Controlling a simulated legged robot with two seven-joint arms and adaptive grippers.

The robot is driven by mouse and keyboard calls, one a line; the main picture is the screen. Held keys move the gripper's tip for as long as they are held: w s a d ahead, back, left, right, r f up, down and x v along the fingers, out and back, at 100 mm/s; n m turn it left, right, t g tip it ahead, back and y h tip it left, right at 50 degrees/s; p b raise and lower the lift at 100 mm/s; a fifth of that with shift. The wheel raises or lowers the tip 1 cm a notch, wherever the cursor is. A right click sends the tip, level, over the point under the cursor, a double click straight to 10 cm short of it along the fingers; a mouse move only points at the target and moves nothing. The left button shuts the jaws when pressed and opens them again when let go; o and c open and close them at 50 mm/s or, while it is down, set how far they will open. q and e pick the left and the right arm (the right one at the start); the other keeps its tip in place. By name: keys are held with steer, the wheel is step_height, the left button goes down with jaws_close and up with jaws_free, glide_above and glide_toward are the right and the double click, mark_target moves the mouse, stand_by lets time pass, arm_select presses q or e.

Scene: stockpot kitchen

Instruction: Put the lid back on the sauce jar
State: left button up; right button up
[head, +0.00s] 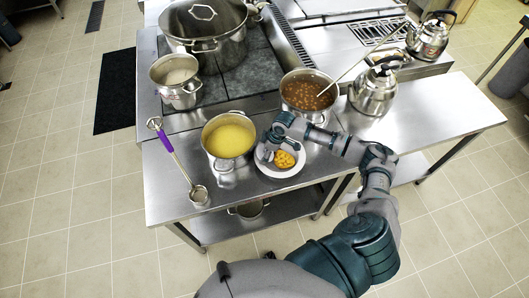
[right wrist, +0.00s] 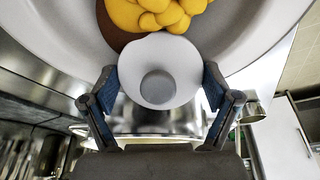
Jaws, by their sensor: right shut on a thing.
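My right gripper (head: 266,152) is at the left edge of a white plate (head: 278,172) on the steel counter. In the right wrist view my right gripper (right wrist: 160,88) is shut on a small white round piece with a grey knob (right wrist: 157,87), which looks like a lid. Its two blue-padded fingers sit on either side of it. Beyond it on the plate are yellow food pieces (right wrist: 160,12) and a brown patch that looks like sauce. I cannot make out a sauce jar in either view; the gripper and arm hide part of the counter. My left gripper is not in view.
A pot of yellow liquid (head: 229,138) stands close left of the plate. A pot of brown stew (head: 307,93) with a ladle stands behind. A purple-handled ladle (head: 177,160) lies at the left. Kettles (head: 374,92) stand at the right; the counter's right end is clear.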

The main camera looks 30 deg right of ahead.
steer(key=shift+d, duration=0.15)
steer(key=shift+r, duration=0.25)
step_height(320, 180, up, 9)
steer(key=shift+r, duration=0.2)
steer(key=shift+f, duration=0.1)
